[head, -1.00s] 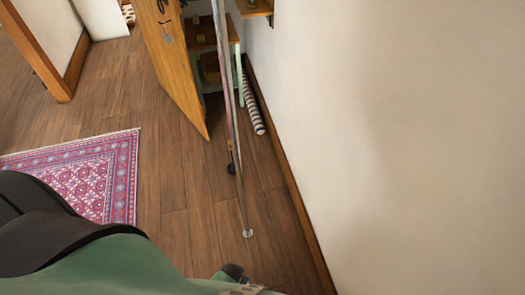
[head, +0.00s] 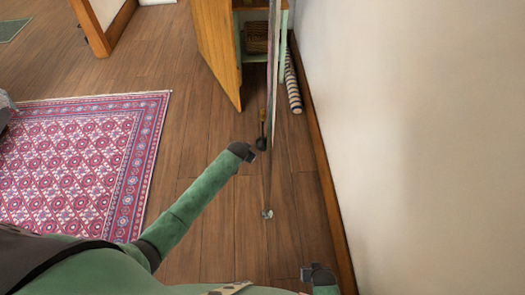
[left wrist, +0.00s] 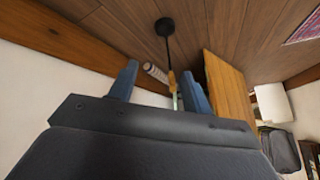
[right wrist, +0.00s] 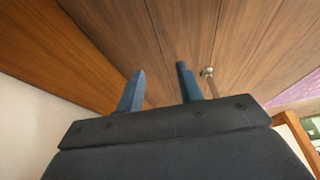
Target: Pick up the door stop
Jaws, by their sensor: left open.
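The door stop appears to be the upright piece with a round black base (head: 261,144), a thin rod and a wooden handle, standing on the floor. In the left wrist view its black base (left wrist: 165,27) and handle show beyond the fingers, the handle lying between them in the picture. My left gripper (head: 249,154) is open and empty, close to the base in the head view; the exact gap is unclear. It also shows in the left wrist view (left wrist: 158,82). My right gripper (head: 318,275) is low by the wall, its fingers apart and empty in its wrist view (right wrist: 160,85).
A metal pole with a round foot (head: 267,214) stands right of the left gripper. A wooden panel (head: 215,48) and a shelf unit are behind. A striped roll (head: 293,85) lies along the wall (head: 410,130). A patterned rug (head: 75,160) is at left.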

